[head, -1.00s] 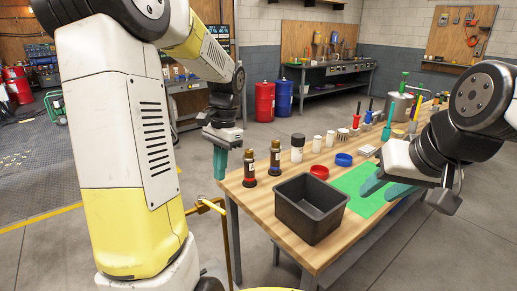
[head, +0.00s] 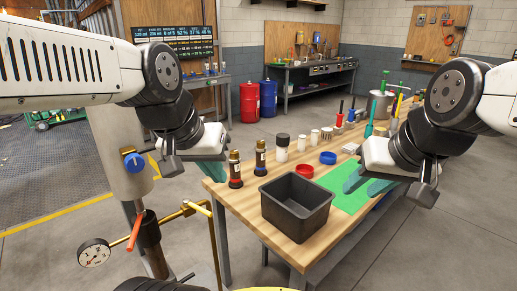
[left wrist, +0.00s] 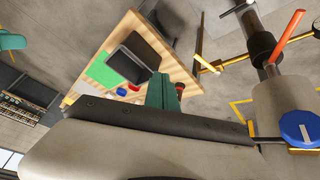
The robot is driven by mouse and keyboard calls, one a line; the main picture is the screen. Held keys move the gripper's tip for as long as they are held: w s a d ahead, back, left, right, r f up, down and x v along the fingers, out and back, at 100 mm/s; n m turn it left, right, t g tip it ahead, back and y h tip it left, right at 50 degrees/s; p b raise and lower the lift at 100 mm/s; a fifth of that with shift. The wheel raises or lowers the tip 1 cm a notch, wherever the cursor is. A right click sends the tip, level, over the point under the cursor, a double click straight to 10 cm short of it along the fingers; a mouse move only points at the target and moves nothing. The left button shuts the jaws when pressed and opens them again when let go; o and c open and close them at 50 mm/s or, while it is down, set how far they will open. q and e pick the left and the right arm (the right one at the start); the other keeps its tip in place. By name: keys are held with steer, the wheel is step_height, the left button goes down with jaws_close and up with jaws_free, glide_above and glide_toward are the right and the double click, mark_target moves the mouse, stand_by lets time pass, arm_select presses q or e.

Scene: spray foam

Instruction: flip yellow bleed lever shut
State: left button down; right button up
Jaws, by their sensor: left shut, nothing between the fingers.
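The yellow bleed lever (head: 198,208) sits at the end of a brass pipe left of the table, slanted across the pipe's upper end. It also shows in the left wrist view as a pale yellow bar (left wrist: 205,64). My left gripper (head: 213,171), with teal fingers, is shut and empty. It hangs above and just right of the lever, apart from it, near the table's left corner. Its fingers show in the left wrist view (left wrist: 160,92). My right gripper (head: 365,184) has its teal fingers spread over the green mat, with nothing visible between them.
Left of the lever stand a red lever (head: 135,231), a pressure gauge (head: 93,253) and a blue knob (head: 134,162) on a grey cylinder. Two dark bottles (head: 235,169) stand close beside my left fingers. A black bin (head: 297,207) sits on the table (head: 245,222).

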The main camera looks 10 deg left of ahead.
mark_target(204, 210)
arm_select(q)
steer(key=w+a+f+m+g+y, duration=0.2)
steer(key=w+f+g, duration=0.2)
steer(key=w, duration=0.6)
steer(key=w+a+f+m+g+y, duration=0.25)
steer(key=w+g, duration=0.25)
steer(key=w, duration=0.4)
steer(key=s+x, duration=0.2)
steer(key=x, duration=1.1)
steer(key=shift+r+h, duration=0.4)
steer(key=shift+h, duration=0.05)
steer(key=shift+s, duration=0.1)
steer(key=s+m, duration=0.1)
steer(key=s+m+y, duration=0.1)
steer(key=m, duration=0.1)
steer(key=shift+s+a+m+t, duration=0.15)
steer(key=shift+a+m+t, duration=0.1)
steer(key=shift+a+t, duration=0.15)
